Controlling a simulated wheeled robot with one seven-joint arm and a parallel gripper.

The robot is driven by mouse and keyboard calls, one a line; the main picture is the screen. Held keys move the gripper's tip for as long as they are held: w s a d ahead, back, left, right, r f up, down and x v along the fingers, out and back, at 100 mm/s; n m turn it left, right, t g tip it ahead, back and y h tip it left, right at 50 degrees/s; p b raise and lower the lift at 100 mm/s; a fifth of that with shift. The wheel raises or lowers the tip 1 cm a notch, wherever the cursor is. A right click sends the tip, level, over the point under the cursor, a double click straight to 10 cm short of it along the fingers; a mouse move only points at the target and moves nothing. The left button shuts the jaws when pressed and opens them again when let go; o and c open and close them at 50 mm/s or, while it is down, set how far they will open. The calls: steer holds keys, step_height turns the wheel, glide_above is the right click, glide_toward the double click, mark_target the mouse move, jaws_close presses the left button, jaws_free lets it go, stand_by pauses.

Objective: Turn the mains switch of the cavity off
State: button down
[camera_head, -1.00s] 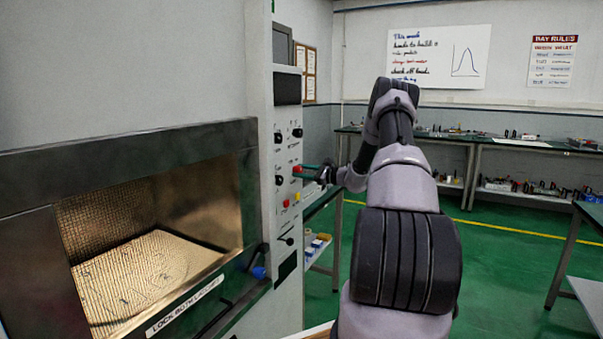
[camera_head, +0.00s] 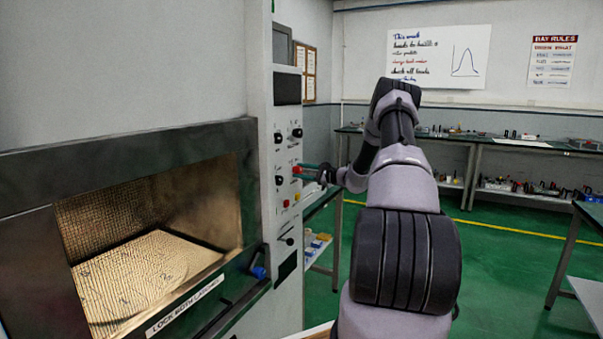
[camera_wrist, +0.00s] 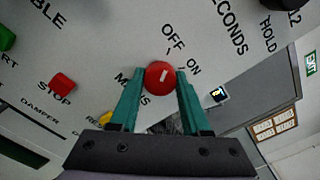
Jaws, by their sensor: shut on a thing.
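The mains switch is a round red knob (camera_wrist: 160,78) with a short white mark, on the white panel by the word MAINS. The words OFF and ON are printed beside it. The white mark points nearer to OFF than to ON, though its exact setting is hard to read. My gripper (camera_wrist: 160,88) has its teal fingers shut on the knob, one on each side. In the head view my gripper (camera_head: 303,171) reaches the panel from the right and partly hides the red knob. The cavity (camera_head: 150,250) stands open on the left, with a gold mesh-like inside.
The control panel (camera_head: 287,145) carries several black knobs and, below the gripper, a red and a yellow button. A red STOP button (camera_wrist: 63,82) and a green button (camera_wrist: 5,38) show in the wrist view. A shelf (camera_head: 318,250) stands right of the panel.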

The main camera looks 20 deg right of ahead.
steer(key=shift+c, duration=1.8)
jaws_free()
steer(key=v, duration=1.1)
